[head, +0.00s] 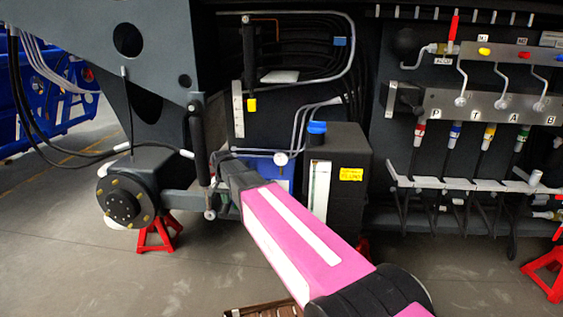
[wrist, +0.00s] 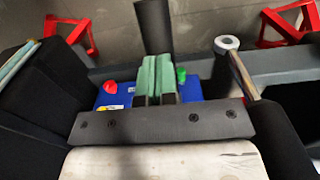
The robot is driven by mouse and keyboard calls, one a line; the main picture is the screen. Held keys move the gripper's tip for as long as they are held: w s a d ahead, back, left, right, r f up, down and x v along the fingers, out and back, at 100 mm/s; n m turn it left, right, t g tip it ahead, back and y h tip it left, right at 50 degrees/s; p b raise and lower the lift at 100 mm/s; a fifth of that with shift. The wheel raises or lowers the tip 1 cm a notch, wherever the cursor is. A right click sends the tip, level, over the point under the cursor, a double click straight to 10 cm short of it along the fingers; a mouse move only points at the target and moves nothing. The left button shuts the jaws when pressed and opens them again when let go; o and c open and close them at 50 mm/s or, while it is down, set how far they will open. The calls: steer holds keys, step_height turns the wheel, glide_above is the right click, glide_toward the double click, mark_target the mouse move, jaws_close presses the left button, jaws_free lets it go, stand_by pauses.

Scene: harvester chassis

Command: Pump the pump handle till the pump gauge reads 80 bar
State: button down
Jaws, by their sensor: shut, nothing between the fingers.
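The pump is a blue block, seen in the head view (head: 270,168) just past the end of my pink arm and in the wrist view (wrist: 195,89) beyond my fingers. A small round white pump gauge (head: 281,158) stands above it; its reading is too small to make out. A thick black bar, which looks like the pump handle (wrist: 153,28), runs up the wrist view just past my fingertips. My gripper (wrist: 155,62) has its green fingers together, with nothing between them. Whether the fingertips touch the bar I cannot tell. In the head view, my wrist hides the fingers.
A dark tank (head: 345,155) with a blue cap stands right of the pump. A black cylinder (head: 198,140) hangs at its left. A red knob (wrist: 110,87) and green knob (wrist: 181,75) show beside my fingers. Red stands (head: 160,232) are on the floor. A valve panel (head: 490,110) is at right.

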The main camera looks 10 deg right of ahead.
step_height(320, 180, up, 10)
steer(key=shift+s+a, duration=0.2)
steer(key=shift+s, duration=0.25)
steer(key=shift+f, duration=0.1)
steer(key=shift+w+d+f, duration=0.1)
steer(key=shift+w+f, duration=0.05)
steer(key=shift+f, duration=1.15)
steer(key=shift+w+f, duration=0.15)
steer(key=shift+f, duration=1.2)
steer(key=shift+w+d+f, duration=0.1)
steer(key=shift+w+f, duration=0.05)
steer(key=shift+f, duration=1.15)
step_height(320, 180, up, 10)
steer(key=shift+s, duration=0.15)
steer(key=shift+a+r, duration=0.1)
